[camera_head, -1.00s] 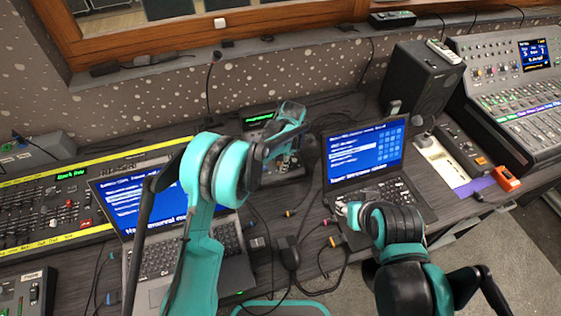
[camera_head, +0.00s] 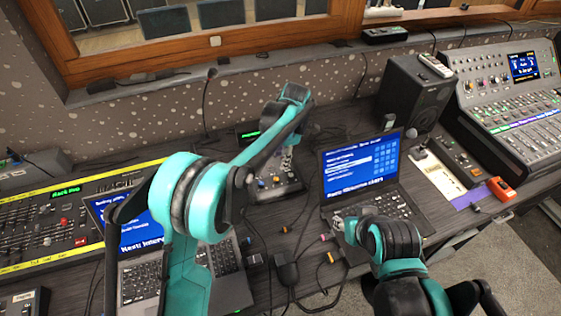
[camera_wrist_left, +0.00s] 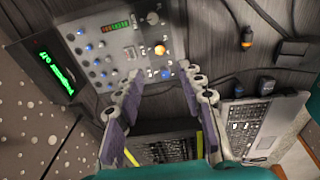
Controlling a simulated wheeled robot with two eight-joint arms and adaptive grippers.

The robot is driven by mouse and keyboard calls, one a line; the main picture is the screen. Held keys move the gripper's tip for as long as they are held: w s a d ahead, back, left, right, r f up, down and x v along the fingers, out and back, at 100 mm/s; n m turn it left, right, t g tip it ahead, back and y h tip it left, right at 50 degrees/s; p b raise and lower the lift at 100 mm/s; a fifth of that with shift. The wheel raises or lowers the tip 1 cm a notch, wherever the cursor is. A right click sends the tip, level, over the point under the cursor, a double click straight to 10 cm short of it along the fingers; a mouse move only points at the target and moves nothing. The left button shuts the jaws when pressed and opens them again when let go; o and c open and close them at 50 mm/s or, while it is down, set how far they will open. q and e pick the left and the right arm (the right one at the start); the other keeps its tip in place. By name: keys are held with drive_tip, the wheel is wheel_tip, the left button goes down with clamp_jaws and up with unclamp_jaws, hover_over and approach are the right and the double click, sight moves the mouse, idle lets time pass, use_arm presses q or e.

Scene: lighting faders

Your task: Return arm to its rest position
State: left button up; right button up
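My left arm (camera_head: 262,145) reaches from the lower left over the left laptop toward the small control box (camera_head: 270,183) at the back of the desk. Its gripper (camera_wrist_left: 160,76) is open and empty in the left wrist view, with two grey fingers spread apart near the box's edge. In the head view the forearm partly hides this gripper. My right arm (camera_head: 390,250) is folded low in front of the right laptop. Its gripper (camera_head: 345,226) is near that laptop's left edge, and its fingers are too small and covered to read.
The left laptop (camera_head: 235,285) lies under my left arm. The right laptop (camera_head: 362,165) stands open beside the black speaker (camera_head: 415,97). A long yellow-edged fader console (camera_head: 40,225) is at left, a large mixer (camera_head: 515,105) at right. Loose cables and an adapter (camera_head: 286,266) lie between the laptops.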

idle(0.4)
use_arm(q)
drive_tip(key=s+a+r+m+t+h, duration=0.1)
drive_tip(key=s+a+r+m+t, duration=0.2)
drive_tip(key=s+a+r+m, duration=0.8)
drive_tip(key=s+a+f+m+t, duration=0.1)
drive_tip(key=s+a+m, duration=0.3)
drive_tip(key=s, duration=0.4)
drive_tip(key=s+a+f+m+t, duration=0.2)
drive_tip(key=s+a+f+m, duration=0.1)
drive_tip(key=s+m, duration=0.3)
drive_tip(key=shift+s+a+f+m+h, duration=0.35)
drive_tip(key=shift+s+a, duration=0.45)
drive_tip(key=shift+s, duration=0.45)
